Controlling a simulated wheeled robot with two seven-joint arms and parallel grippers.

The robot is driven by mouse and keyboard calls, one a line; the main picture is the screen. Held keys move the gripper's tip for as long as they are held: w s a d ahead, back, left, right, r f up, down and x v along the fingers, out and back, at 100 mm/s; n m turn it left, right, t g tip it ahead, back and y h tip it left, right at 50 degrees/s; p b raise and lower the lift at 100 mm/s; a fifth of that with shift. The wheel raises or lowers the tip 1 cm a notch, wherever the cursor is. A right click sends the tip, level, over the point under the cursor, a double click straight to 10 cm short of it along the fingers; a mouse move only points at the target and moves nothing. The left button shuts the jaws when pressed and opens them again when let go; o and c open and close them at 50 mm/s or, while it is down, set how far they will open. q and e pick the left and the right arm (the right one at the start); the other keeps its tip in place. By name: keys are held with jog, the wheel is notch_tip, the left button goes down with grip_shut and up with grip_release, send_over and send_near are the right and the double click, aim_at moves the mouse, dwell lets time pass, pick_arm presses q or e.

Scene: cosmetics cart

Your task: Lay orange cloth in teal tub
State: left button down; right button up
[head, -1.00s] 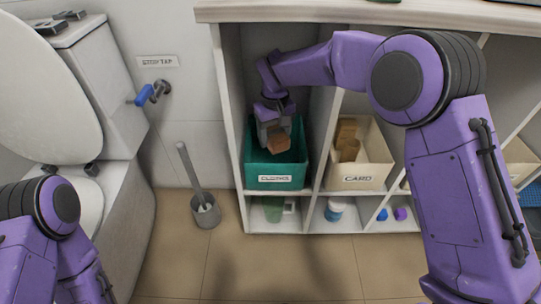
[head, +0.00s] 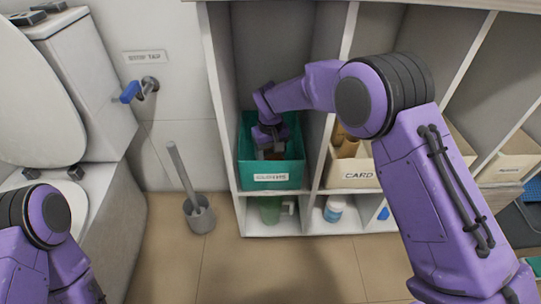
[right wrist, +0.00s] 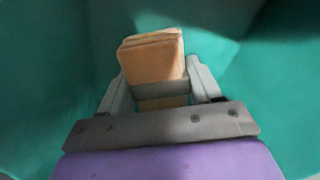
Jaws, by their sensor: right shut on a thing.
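The teal tub (head: 292,176) sits in a cubby of the white shelf unit, with a label on its front. My right gripper (head: 270,146) reaches down inside it. In the right wrist view, my right gripper (right wrist: 158,88) is shut on the folded orange cloth (right wrist: 151,58), with a finger on each side. Teal walls (right wrist: 45,80) surround it there. In the head view only a small brownish part of the cloth (head: 272,154) shows below the gripper. I cannot tell whether the cloth touches the tub's floor. My left gripper is out of view; only that arm shows at lower left.
A cream bin (head: 352,178) marked CARD holds brown rolls right of the tub, partly behind my right arm. A green cup (head: 270,209) and a white-blue jar (head: 334,208) stand in the cubbies below. A brush in a grey holder (head: 200,214) and a toilet are left.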

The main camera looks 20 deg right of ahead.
aim_at(270, 152)
jog(key=shift+f, duration=0.15)
jog(key=o, duration=1)
notch_tip(270, 152, up, 8)
jog(key=p, duration=0.2)
jog(key=shift+f+p, duration=0.1)
jog(key=shift+p, duration=0.25)
